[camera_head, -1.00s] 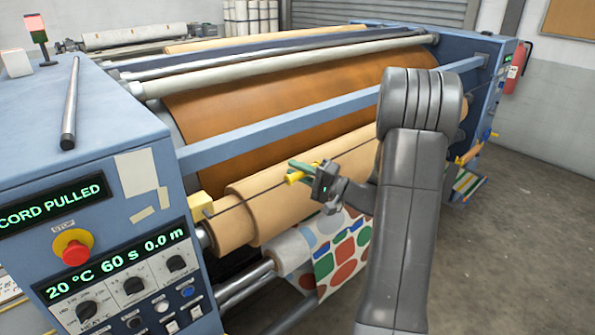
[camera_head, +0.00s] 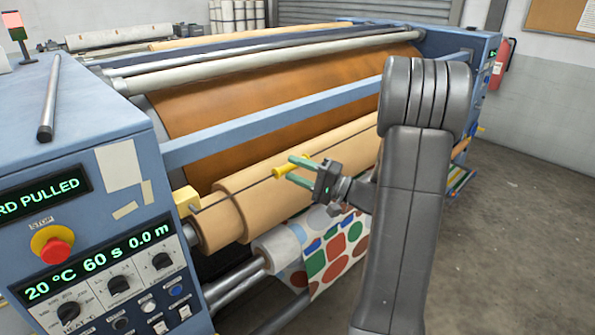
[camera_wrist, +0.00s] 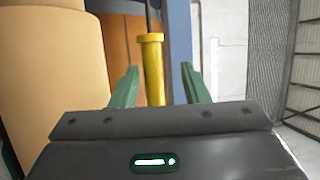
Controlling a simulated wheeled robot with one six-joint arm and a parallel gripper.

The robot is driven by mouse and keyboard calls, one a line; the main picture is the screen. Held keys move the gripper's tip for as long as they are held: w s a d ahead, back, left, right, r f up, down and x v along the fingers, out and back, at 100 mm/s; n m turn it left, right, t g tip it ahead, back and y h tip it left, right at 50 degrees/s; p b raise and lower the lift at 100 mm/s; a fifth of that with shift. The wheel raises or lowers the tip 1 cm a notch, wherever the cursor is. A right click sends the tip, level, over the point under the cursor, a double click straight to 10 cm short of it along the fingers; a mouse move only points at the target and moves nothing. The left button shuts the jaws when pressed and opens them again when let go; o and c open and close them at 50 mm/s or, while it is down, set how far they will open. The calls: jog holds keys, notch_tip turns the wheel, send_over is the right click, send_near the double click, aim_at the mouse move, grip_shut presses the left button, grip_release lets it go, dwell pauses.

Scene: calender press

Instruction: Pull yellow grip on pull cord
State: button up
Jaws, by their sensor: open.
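The yellow grip (camera_head: 281,171) is a small cylinder on the dark pull cord (camera_head: 238,191), which runs along the front of the press past the tan rolls. My gripper (camera_head: 294,169) is open close to the yellow grip, with its green fingers pointing toward it. In the wrist view the yellow grip (camera_wrist: 152,70) stands upright between the two open green fingers (camera_wrist: 155,88), apart from both. Its lower end is hidden behind the gripper body. The display (camera_head: 45,195) on the control panel reads "RD PULLED", its left part cut off.
A blue crossbar (camera_head: 270,125) spans the press above the cord. Tan rolls (camera_head: 330,150) lie close to the gripper, and a patterned roll (camera_head: 330,250) hangs below. A red stop button (camera_head: 55,252) is on the left panel. Grey floor (camera_head: 520,240) is clear at the right.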

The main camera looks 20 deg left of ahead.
jog(key=d+f+b, duration=0.2)
jog(key=d, duration=1.1)
jog(key=shift+d+f+b, duration=0.25)
jog(key=shift+d+b, duration=0.05)
jog(key=shift+a, duration=0.15)
jog(key=a+r+p, duration=0.1)
jog(key=a, duration=0.3)
jog(key=a+r+p, duration=0.1)
jog(key=a, duration=0.4)
jog(key=a+r+p, duration=0.1)
jog(key=a, duration=0.4)
jog(key=shift+w+a+p, duration=0.15)
jog(key=shift+a+p, duration=0.1)
jog(key=shift+p, duration=0.05)
jog(key=shift+w+a+f, duration=0.15)
jog(key=shift+w+a, duration=0.1)
jog(key=shift+a, duration=0.15)
jog(key=shift+d+f, duration=0.1)
jog(key=shift+d, duration=0.05)
